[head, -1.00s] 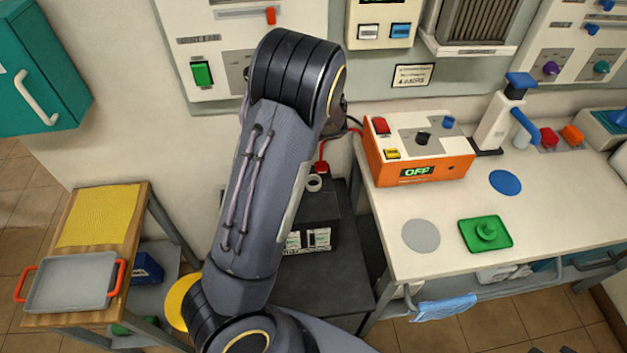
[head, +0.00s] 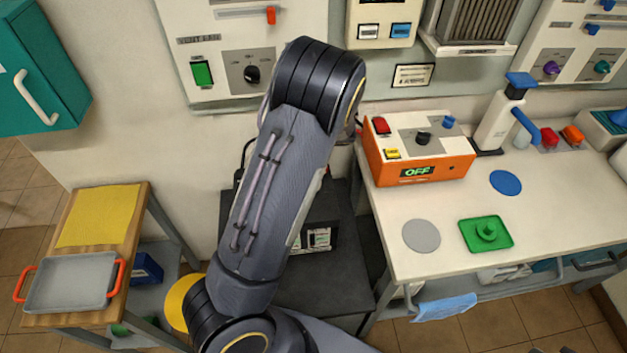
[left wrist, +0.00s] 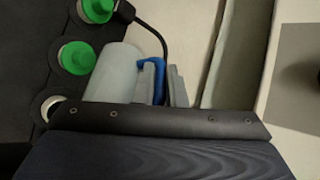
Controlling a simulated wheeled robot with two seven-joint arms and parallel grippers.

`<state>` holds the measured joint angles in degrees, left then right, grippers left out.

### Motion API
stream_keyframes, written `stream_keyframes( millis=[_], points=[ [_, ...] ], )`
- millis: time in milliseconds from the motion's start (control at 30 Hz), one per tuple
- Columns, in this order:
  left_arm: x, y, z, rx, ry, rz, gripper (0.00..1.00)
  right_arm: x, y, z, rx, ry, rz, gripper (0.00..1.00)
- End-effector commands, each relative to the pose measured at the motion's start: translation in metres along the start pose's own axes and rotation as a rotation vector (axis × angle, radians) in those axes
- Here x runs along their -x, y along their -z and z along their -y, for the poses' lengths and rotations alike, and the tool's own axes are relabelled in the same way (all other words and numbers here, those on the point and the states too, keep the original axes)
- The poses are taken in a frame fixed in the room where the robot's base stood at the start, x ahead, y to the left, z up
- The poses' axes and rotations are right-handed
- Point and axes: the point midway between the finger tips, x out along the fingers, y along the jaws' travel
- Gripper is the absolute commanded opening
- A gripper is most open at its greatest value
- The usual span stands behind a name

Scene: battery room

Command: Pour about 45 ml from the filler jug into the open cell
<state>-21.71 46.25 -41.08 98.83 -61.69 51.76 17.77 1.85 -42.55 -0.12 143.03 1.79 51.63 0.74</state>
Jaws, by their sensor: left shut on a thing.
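The filler jug (left wrist: 115,76) shows in the left wrist view as a pale, cloudy body with a blue handle (left wrist: 152,72). My left gripper (left wrist: 168,84) is shut on the jug at its handle side; its palm hides the jug's lower part. The battery (left wrist: 25,60) has two green caps and, below them, an open ringed cell (left wrist: 47,106), partly hidden. The jug is just right of the caps and open cell. I cannot tell its tilt or whether anything flows. In the head view my arm hides the jug, gripper and most of the battery (head: 319,238). My right gripper is out of view.
An orange charger (head: 420,160) reading OFF stands on the white bench (head: 370,200) at the right. A green tray (head: 486,234) lies on the bench. A wooden cart with a grey tray (head: 70,283) stands at the left. The dark stand (head: 330,285) is clear in front of the battery.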

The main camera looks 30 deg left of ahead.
Motion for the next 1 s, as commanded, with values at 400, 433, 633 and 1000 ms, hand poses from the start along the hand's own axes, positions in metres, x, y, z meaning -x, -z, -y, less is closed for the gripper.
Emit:
stream_keyframes(
  millis=[400, 433, 633, 1000],
  points=[
    [0.0024, 0.0031, -0.0024, -0.016, 0.042, 0.027, 0.0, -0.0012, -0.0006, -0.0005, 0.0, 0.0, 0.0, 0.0],
    [0.002, 0.0028, -0.002, -0.016, 0.043, 0.029, 0.0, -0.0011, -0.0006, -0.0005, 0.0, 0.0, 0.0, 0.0],
    [0.0007, 0.002, -0.0011, -0.016, 0.044, 0.03, 0.0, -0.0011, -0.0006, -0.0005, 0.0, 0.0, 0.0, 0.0],
    [-0.0032, 0.0007, 0.0012, -0.02, 0.052, 0.035, 0.0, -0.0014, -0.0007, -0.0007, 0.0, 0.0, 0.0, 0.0]
  ],
)
